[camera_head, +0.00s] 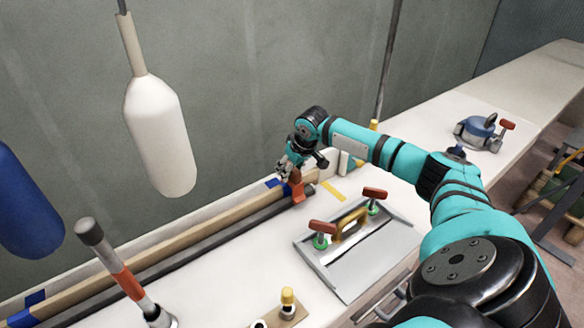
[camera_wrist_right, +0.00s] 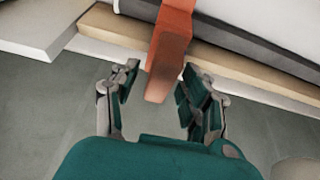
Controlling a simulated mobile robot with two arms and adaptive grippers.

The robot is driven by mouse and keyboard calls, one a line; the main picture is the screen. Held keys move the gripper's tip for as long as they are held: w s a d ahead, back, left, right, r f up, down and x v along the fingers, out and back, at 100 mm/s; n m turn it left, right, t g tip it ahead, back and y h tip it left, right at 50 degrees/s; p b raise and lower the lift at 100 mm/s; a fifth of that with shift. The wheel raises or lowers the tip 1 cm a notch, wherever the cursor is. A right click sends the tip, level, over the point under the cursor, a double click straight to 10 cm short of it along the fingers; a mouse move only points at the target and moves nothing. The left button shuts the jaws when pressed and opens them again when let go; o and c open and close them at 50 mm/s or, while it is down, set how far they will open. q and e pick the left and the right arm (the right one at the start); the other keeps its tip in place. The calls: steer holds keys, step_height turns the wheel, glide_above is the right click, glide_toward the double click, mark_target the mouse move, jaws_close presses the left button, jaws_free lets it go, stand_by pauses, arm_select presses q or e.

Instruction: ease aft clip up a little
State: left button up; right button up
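The orange clip (camera_head: 299,190) sits over the wooden strip (camera_head: 215,221) and the dark grey bar (camera_head: 225,227), near their far end. It also shows in the right wrist view (camera_wrist_right: 170,45), reaching across the strip's edge, with its free end between my fingers. My right gripper (camera_head: 287,167) is at the clip. In the right wrist view its fingers (camera_wrist_right: 157,92) are apart, one on each side of the clip's end. A gap shows on the left side; the right finger is close, and I cannot tell if it touches. My left gripper is not in view.
A flat metal plate (camera_head: 372,256) with red-handled clamps lies on the white bench to the right. A white fender (camera_head: 160,135) and a blue fender (camera_head: 25,205) hang at left. A grey-and-orange stick (camera_head: 126,280) stands in front. Blue tape (camera_head: 35,298) marks the strip.

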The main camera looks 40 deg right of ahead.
steer(key=shift+f, duration=0.1)
steer(key=shift+s, duration=0.15)
steer(key=v, duration=1.2)
